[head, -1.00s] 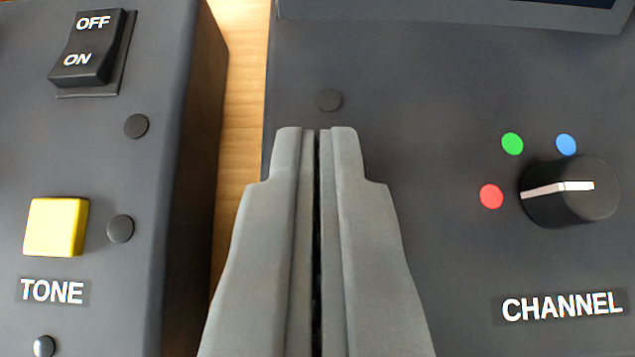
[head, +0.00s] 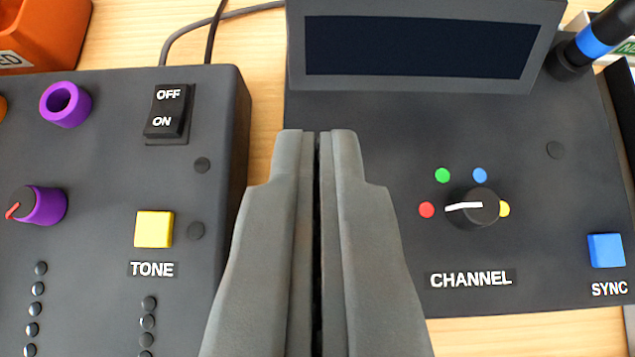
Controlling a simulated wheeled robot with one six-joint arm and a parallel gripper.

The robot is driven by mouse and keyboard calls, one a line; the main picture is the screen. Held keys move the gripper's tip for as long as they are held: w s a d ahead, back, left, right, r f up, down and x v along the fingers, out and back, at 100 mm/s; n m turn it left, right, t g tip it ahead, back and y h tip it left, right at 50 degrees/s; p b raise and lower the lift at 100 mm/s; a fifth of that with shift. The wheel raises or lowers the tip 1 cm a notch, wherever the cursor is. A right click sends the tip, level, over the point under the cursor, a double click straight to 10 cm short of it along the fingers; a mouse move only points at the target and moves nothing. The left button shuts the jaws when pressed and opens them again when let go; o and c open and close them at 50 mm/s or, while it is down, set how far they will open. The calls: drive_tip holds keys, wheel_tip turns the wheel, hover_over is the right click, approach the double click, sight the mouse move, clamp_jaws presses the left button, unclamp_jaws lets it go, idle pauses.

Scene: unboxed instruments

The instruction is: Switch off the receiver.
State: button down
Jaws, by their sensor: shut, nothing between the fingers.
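The right-hand box (head: 390,140) has a dark display (head: 420,47), an antenna with a blue band (head: 592,40), a CHANNEL knob (head: 478,208) and a blue SYNC button (head: 606,250); it looks like the receiver, though no label says so. The knob's white line points left, towards the red dot (head: 427,210). No power switch shows on this box. An OFF/ON rocker (head: 167,110) sits on the left-hand box (head: 100,130); I cannot tell which end is pressed. My gripper (head: 317,133) is shut and empty, above the right-hand box's left part, hiding some of it.
The left-hand box also has a yellow TONE button (head: 154,229), a purple knob (head: 40,205) and a purple ring (head: 66,104). A narrow gap of wooden table (head: 265,120) separates the boxes. Cables (head: 212,28) run behind. An orange container (head: 45,30) stands at back left.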

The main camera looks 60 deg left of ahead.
drive_tip(key=a+r+v, duration=0.1)
drive_tip(key=v, duration=0.6)
drive_tip(key=shift+w+r, duration=0.25)
drive_tip(key=shift+r, duration=0.05)
drive_tip(key=shift+s+d, duration=0.1)
drive_tip(key=shift+d, duration=0.05)
drive_tip(key=s+d+m+t+h, duration=0.3)
drive_tip(key=s+d+t, duration=0.1)
drive_tip(key=s, duration=0.7)
drive_tip(key=s+d+r+m+t+h, duration=0.1)
drive_tip(key=s+d+m+t+h, duration=0.1)
drive_tip(key=s, duration=1)
drive_tip(key=s+d+m+t+h, duration=0.3)
drive_tip(key=s+d+m+t, duration=0.2)
drive_tip(key=s, duration=0.6)
drive_tip(key=shift+s+d+r+m+t+h, duration=0.3)
drive_tip(key=shift+s+d+r+m, duration=0.1)
drive_tip(key=shift+m, duration=0.2)
